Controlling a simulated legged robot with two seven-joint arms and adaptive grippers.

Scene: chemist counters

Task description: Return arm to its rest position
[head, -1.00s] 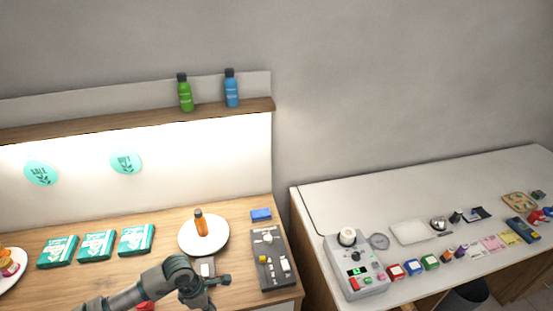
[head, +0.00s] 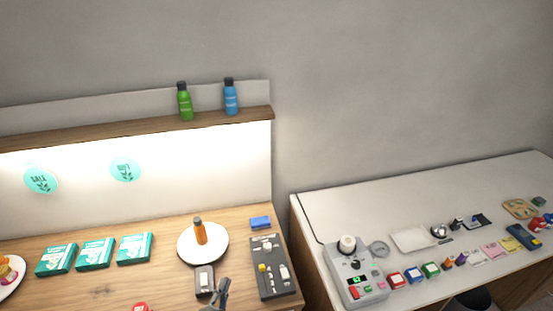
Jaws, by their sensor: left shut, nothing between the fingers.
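My left gripper (head: 219,293) shows at the bottom edge of the head view, low and just left of the dark tray. Its fingers are shut with nothing between them, and most of the arm is out of view. An orange bottle (head: 200,232) stands upright on a white round plate (head: 217,253) on the wooden counter, behind the gripper and apart from it. My right gripper is not in view.
Teal boxes (head: 94,254) lie left of the plate. A small grey device (head: 204,280) sits beside the gripper, and a dark tray (head: 269,285) is to its right. A blue block (head: 260,223) lies behind. A white counter (head: 340,205) with a grey machine (head: 352,262) stands right.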

